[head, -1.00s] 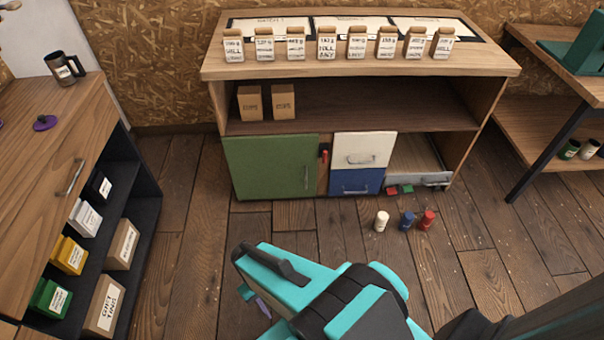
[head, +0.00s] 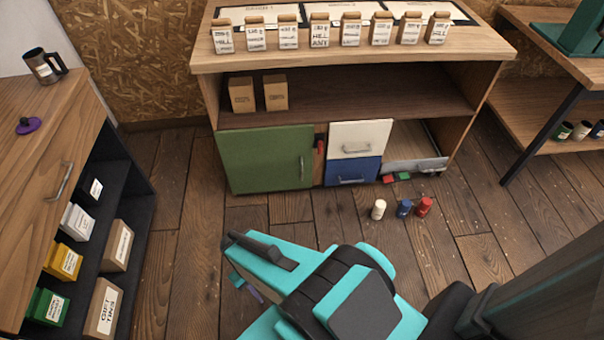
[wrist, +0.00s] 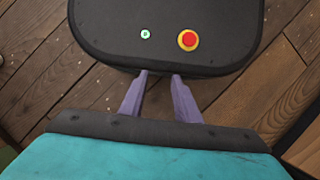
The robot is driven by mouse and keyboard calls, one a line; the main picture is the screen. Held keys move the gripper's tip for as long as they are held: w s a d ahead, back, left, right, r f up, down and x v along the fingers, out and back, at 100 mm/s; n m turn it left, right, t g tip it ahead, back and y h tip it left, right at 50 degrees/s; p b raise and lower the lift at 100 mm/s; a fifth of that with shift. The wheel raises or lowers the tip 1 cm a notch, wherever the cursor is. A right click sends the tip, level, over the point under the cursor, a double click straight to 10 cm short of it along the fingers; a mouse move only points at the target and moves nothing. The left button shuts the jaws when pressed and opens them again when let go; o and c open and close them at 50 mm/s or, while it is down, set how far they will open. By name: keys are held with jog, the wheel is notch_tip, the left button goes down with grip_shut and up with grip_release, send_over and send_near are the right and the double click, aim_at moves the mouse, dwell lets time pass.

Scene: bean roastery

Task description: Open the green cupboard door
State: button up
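The green cupboard door (head: 262,160) is at the lower left of the wooden counter unit in the head view. It looks shut, flush with the front. Its upright metal handle (head: 301,167) is near the door's right edge. My gripper (wrist: 160,75) shows two purple fingers with a gap between them and nothing held. In the head view it hangs low over the floor, in front of the unit and well apart from the door; its fingers are partly hidden by my arm. The wrist view shows no door.
A white drawer (head: 360,139) and a blue drawer (head: 352,172) are right of the door. A white bottle (head: 378,209), blue bottle (head: 404,208) and red bottle (head: 424,207) stand on the floor. A wooden cabinet (head: 50,190) stands left. Floor before the green door is clear.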

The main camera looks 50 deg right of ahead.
jog(key=w+d+f+m+t+h+b, duration=0.15)
jog(key=w+d+f+t+b, duration=0.4)
jog(key=w+d+f, duration=0.7)
jog(key=m+t+h+b, duration=0.4)
jog(key=t+h+b, duration=0.3)
jog(key=t+b, duration=0.9)
send_near(302, 173)
jog(key=s, duration=0.1)
jog(key=s+a+r+g+b, duration=0.1)
jog(key=shift+s+a, duration=0.3)
jog(key=shift+s, duration=0.05)
jog(key=shift+w+f, duration=0.1)
jog(key=shift+w, duration=0.05)
jog(key=b+x, duration=0.2)
jog(key=x, duration=1.1)
jog(key=shift+w+d, duration=0.15)
jog(key=shift+w, duration=0.1)
jog(key=shift+c, duration=0.4)
